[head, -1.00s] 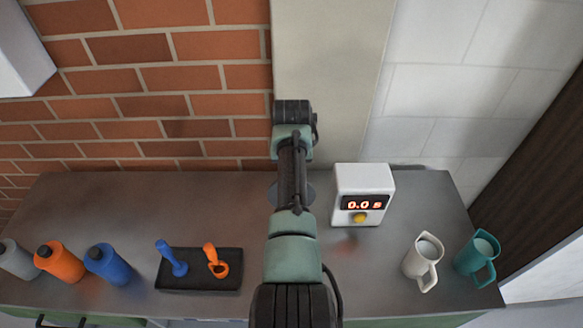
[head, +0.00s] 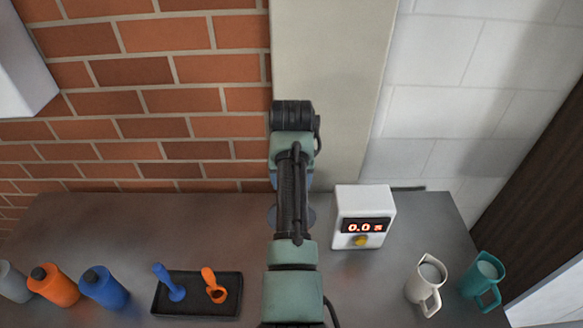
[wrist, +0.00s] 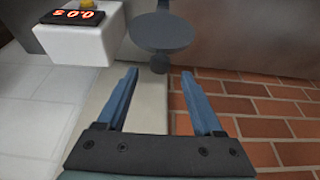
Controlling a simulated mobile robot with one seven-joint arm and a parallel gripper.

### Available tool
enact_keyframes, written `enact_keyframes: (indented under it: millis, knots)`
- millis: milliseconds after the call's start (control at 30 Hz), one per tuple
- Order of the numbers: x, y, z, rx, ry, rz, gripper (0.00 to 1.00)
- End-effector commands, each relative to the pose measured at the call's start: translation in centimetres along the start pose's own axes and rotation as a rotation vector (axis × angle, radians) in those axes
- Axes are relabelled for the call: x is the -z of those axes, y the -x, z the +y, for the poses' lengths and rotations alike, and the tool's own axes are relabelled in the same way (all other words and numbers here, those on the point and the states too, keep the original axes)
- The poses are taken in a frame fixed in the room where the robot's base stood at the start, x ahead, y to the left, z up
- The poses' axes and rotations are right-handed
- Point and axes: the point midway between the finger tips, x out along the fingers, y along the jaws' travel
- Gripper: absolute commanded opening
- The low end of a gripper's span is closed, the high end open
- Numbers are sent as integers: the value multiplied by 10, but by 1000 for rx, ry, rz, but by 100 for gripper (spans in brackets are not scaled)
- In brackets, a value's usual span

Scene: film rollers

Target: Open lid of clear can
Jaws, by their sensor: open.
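My gripper (wrist: 160,73) is open and empty in the wrist view, its two blue fingers apart. A dark grey round disc (wrist: 162,34) with a small round knob (wrist: 160,64) shows beyond the fingertips; I cannot tell whether it belongs to a can. I cannot pick out a clear can for certain. A grey bottle (head: 12,283) is cut off at the left edge, beside an orange bottle (head: 54,287) and a blue bottle (head: 104,288), both with dark caps.
A white timer (head: 363,212) reads 0.0 on the counter (head: 110,225), right of my arm. A black tray (head: 198,307) holds a blue and an orange tool. A white jug (head: 424,285) and a teal jug (head: 482,280) stand at right. A brick wall (head: 140,75) rises behind.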

Motion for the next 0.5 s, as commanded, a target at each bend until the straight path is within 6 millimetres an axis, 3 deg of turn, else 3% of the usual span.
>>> enact_keyframes:
  millis: [300, 500]
  knots:
    - [1, 58, 0, 0, 0, 4, 68]
    - [0, 74, 0, 0, 0, 2, 68]
